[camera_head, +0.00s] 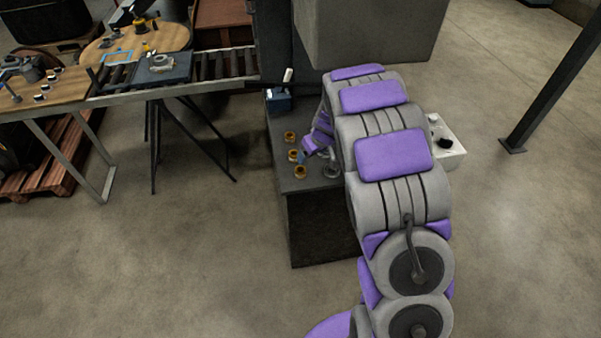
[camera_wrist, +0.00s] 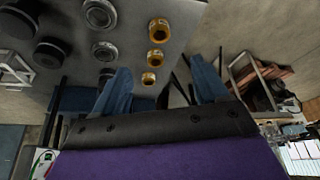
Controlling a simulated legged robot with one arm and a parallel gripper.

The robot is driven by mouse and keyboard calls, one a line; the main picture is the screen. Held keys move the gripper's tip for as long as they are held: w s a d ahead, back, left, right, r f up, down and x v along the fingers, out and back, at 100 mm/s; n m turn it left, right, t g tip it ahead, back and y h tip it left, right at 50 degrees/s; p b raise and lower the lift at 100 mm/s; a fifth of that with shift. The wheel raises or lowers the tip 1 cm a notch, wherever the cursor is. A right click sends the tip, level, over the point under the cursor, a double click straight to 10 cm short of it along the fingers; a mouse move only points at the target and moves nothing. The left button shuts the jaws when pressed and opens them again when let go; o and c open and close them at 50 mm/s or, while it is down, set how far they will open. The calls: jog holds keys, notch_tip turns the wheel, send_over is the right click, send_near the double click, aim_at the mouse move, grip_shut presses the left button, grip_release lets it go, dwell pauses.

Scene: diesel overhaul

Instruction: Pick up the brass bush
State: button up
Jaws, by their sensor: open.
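Several brass bushes stand in a row on the dark grey bench top. In the head view they are the far bush (camera_head: 291,137), the middle bush (camera_head: 293,155) and the near bush (camera_head: 300,172). In the wrist view they show as gold rings, the lowest one (camera_wrist: 149,78) nearest the space between the fingers, with another ring (camera_wrist: 154,56) and a third (camera_wrist: 159,30) beyond. My gripper (camera_wrist: 160,88) is open, with its two blue fingers apart and nothing between them. In the head view my gripper (camera_head: 308,148) is just right of the bushes, partly hidden by my arm.
Grey metal rings (camera_wrist: 103,51) and dark round parts (camera_wrist: 52,52) share the bench top (camera_wrist: 200,25). A blue object (camera_head: 279,99) stands at the bench's back. A roller conveyor (camera_head: 225,68) and a wooden table (camera_head: 65,88) are left. Open floor lies in front.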

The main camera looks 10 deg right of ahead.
jog(key=b, duration=0.1)
send_over(301, 169)
jog(key=s, duration=0.3)
jog(key=f, duration=0.9)
jog(key=shift+w+d+f, duration=0.15)
jog(key=shift+d+f, duration=0.1)
jog(key=shift+d, duration=0.1)
jog(key=shift+w+b+x, duration=0.2)
jog(key=shift+b+x, duration=0.3)
jog(key=shift+x, duration=2.15)
jog(key=shift+r, duration=0.15)
jog(key=shift+c, duration=0.4)
jog(key=c, duration=1.1)
